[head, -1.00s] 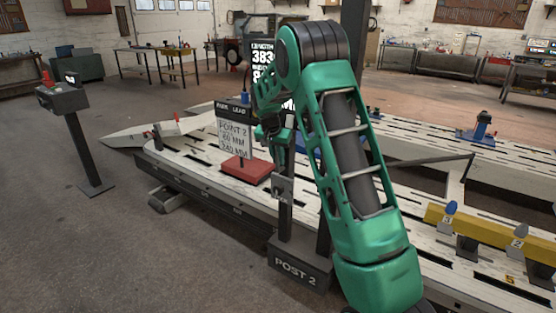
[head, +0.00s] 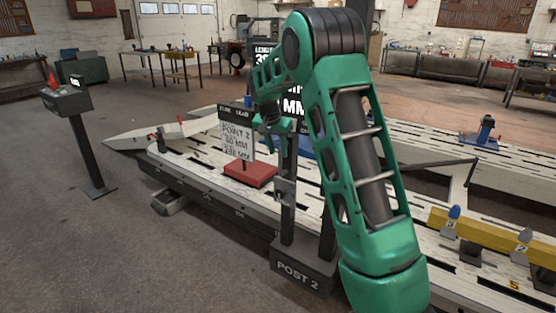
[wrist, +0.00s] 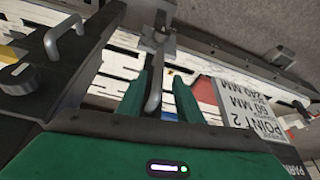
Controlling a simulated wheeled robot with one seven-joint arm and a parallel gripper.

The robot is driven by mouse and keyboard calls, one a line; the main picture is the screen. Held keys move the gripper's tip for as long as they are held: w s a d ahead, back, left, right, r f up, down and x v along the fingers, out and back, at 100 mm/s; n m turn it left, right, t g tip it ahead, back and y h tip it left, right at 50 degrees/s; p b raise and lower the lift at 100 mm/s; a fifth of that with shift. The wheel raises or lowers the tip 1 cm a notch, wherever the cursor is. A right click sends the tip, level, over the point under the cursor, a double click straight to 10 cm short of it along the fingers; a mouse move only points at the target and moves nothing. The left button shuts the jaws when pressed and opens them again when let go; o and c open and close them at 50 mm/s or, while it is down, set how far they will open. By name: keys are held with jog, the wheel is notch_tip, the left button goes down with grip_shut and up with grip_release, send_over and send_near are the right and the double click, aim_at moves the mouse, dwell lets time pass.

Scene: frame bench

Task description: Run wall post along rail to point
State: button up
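The wall post, marked POST 2 (head: 303,277), stands upright at the near edge of the white slotted bench (head: 190,165). Its dark column (head: 288,215) rises behind my arm. My gripper (head: 272,127) is near the column's top, partly hidden by my arm. In the wrist view, my gripper's two green fingers (wrist: 160,98) stand apart on either side of a grey bar handle (wrist: 154,92). A gap shows beside the handle, so the fingers look open around it. A card reading POINT 2, 60 MM, 240 MM (head: 237,142) stands on a red block (head: 249,174).
A yellow beam (head: 485,232) with numbered knobs lies at right on the bench. A dark pedestal (head: 88,150) stands at left. A display giving a length in MM (head: 292,105) is partly hidden behind my arm. The floor at front left is clear.

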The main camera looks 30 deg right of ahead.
jog(key=v, duration=0.4)
jog(key=shift+d, duration=0.1)
dwell(0.4)
jog(key=s+d+r+n+g, duration=0.1)
jog(key=s+r, duration=0.2)
jog(key=s, duration=1.1)
jog(key=s+a+f+n+y, duration=0.1)
jog(key=s+a, duration=0.1)
jog(key=s, duration=1)
jog(key=s+a+f+n+g+y, duration=0.1)
jog(key=s+a+f, duration=0.1)
jog(key=s, duration=0.9)
jog(key=s+a+f+n+y, duration=0.1)
jog(key=s+a+f+y, duration=0.1)
jog(key=s, duration=1)
jog(key=shift+s+a+g, duration=0.35)
jog(key=shift+a+g, duration=0.05)
jog(key=shift+a, duration=0.35)
jog(key=shift+f, duration=0.1)
